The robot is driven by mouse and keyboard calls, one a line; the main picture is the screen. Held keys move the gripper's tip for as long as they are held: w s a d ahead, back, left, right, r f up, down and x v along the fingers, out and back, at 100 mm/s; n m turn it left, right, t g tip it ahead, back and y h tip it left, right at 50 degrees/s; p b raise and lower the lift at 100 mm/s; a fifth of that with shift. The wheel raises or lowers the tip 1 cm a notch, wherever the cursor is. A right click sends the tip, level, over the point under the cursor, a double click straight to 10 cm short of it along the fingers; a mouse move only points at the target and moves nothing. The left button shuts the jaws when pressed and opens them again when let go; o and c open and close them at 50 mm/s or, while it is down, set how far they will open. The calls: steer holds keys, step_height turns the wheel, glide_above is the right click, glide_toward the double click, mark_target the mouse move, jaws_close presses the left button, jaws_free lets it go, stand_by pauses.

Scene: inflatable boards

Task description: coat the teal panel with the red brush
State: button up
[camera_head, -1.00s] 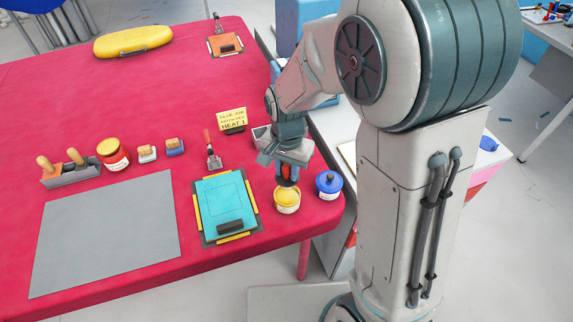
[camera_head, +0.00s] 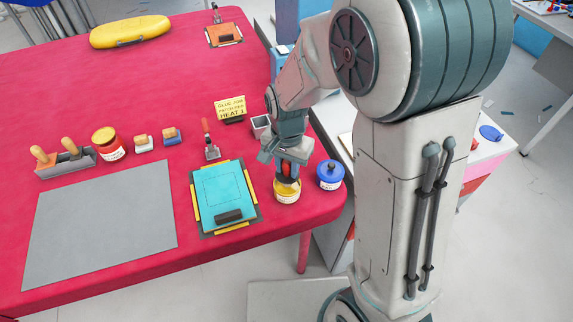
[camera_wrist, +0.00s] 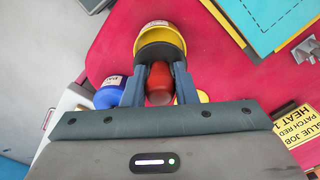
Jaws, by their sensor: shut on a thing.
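The teal panel (camera_head: 222,190) lies flat on the red table in a dark frame with yellow edge strips; a dark block (camera_head: 229,216) sits on its near end. My gripper (camera_head: 287,180) is over the yellow jar (camera_head: 287,192), right of the panel. It is shut on the red brush (camera_head: 287,169), whose red handle (camera_wrist: 158,84) shows between the fingers in the wrist view. The brush points down at the jar, and its bristles are hidden. The yellow jar (camera_wrist: 160,42) also shows in the wrist view, just beyond the fingertips. How deep the brush sits cannot be told.
A blue jar (camera_head: 329,175) stands close right of the yellow one. A red-handled tool (camera_head: 207,135) and a yellow note card (camera_head: 231,107) are behind the panel.

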steer(key=shift+s+f+b, duration=0.1)
steer(key=shift+f+b, duration=0.3)
steer(key=shift+f, duration=0.2)
stand_by(1.3)
steer(key=shift+r, duration=0.1)
steer(key=shift+r+p, duration=2.75)
steer(key=shift+r, duration=0.75)
steer(key=shift+f, duration=0.1)
